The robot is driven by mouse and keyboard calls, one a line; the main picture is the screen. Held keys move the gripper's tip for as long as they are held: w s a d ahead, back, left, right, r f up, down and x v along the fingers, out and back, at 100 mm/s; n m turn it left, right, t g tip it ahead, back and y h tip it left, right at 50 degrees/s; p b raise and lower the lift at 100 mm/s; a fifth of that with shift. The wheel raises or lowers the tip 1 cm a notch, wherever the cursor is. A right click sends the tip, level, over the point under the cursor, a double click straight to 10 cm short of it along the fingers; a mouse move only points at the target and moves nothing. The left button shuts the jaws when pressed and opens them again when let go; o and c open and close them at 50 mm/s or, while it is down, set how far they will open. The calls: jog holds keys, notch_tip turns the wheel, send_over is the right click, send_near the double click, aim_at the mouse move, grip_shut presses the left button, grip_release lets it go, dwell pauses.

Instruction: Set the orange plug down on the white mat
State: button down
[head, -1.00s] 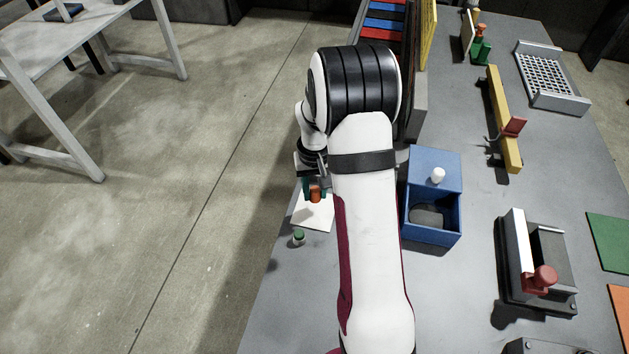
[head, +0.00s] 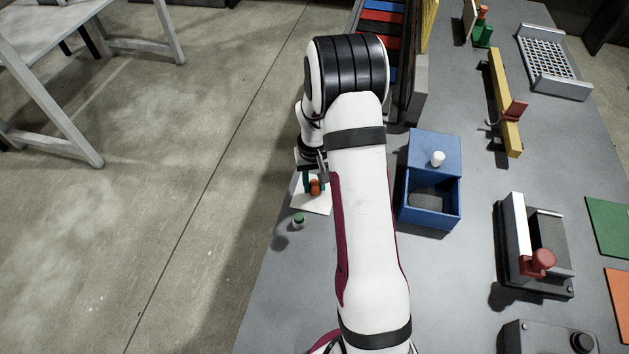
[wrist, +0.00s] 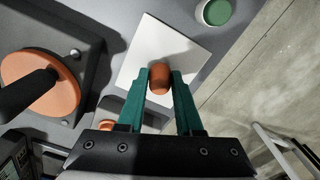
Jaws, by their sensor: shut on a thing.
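The orange plug (wrist: 159,79) is between the green fingertips of my gripper (wrist: 160,83) in the wrist view. My gripper (head: 314,188) is shut on it. The plug also shows in the head view (head: 315,187). The white mat (wrist: 188,48) lies beneath the plug and gripper; in the head view (head: 318,205) its front part shows and my arm hides some of it. The plug is over the mat; I cannot tell whether its bottom touches the mat.
A small green-topped container (head: 298,221) stands just in front of the mat, near the table's left edge. A blue box (head: 430,215) with an open compartment stands to the right. In the wrist view an orange disc with a black handle (wrist: 45,85) lies at left.

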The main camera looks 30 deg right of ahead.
aim_at(314, 183)
jog(key=shift+f, duration=0.4)
jog(key=c, duration=0.5)
grip_release()
notch_tip(314, 183, up, 16)
